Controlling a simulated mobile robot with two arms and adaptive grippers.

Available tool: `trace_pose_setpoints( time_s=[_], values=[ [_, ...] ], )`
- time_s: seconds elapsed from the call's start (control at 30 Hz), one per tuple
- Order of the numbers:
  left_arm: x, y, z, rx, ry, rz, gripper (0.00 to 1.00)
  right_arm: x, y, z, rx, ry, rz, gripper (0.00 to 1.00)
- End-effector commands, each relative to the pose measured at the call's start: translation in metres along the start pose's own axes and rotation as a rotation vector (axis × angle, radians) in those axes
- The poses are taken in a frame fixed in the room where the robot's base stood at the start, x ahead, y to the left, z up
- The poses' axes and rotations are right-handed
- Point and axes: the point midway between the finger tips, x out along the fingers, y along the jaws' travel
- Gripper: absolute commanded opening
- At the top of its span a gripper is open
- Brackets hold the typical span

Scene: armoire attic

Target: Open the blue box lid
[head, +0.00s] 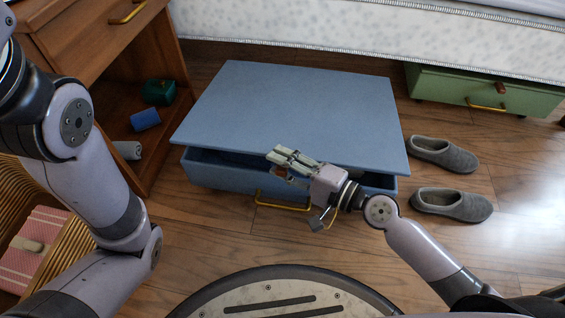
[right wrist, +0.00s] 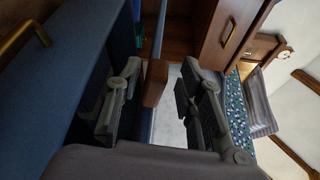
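The blue box (head: 225,176) stands on the floor in the middle of the head view. Its flat blue lid (head: 300,105) is raised a little at the front, with a dark gap between lid and box front. My right gripper (head: 283,160) is at the lid's front edge. In the right wrist view the gripper (right wrist: 161,72) has its fingers apart, on either side of a brown wooden knob (right wrist: 155,85). Narrow gaps seem to show between fingers and knob. My left arm comes in at the left, but its gripper is out of view.
A brass handle (head: 283,203) is on the box front. Grey slippers (head: 452,205) lie to the right. A green drawer (head: 470,92) is under the bed (head: 380,25). A wooden cabinet (head: 120,75) stands close on the left, a wicker basket (head: 75,262) below it.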

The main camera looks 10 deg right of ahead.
Motion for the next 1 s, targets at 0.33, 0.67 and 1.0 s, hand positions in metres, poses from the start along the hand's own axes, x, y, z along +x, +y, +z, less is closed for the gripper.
trace_pose_setpoints(
  time_s=[0.33, 0.67, 1.0],
  values=[
    [-0.0001, -0.0001, 0.0002, 0.000, -0.001, 0.000, 0.31, -0.0003, 0.0000, -0.0001, 0.000, 0.000, 0.000, 0.18],
    [-0.0001, -0.0002, 0.0004, 0.001, -0.001, 0.000, 0.31, -0.0004, -0.0007, -0.0002, 0.000, 0.001, -0.001, 0.00],
    [-0.0002, -0.0003, 0.0006, 0.001, -0.002, 0.000, 0.31, -0.0004, -0.0011, -0.0004, 0.000, 0.001, -0.002, 0.00]
  ],
)
